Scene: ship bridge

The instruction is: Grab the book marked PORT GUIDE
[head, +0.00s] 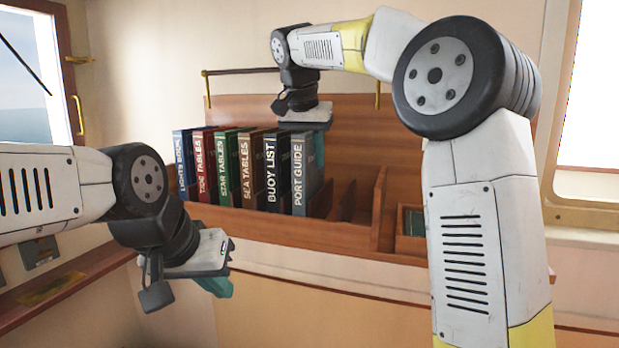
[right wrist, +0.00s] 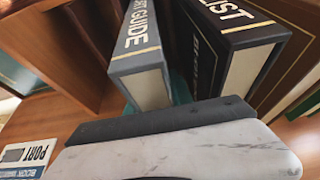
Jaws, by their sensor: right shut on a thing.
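The grey book marked PORT GUIDE (head: 299,181) stands upright in the wooden rack at the right end of a row of books. It also shows in the right wrist view (right wrist: 142,62), beside the black BUOY LIST book (right wrist: 238,45). My right gripper (head: 307,135) is over the top of PORT GUIDE and shut on it. One teal finger shows at the book's right side in the head view, and teal also shows between the two books in the right wrist view. My left gripper (head: 217,284) is low in front of the rack; its finger gap is hidden.
The wooden rack (head: 290,232) also holds LIGHTS BOOK, TIDE TABLES (head: 202,168), STAR TABLES and SEA TABLES (head: 247,170). Its slots right of PORT GUIDE look empty, with a divider (head: 377,210). A brass-ended rail (head: 240,71) runs above. A PORT label (right wrist: 27,158) shows by the rack.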

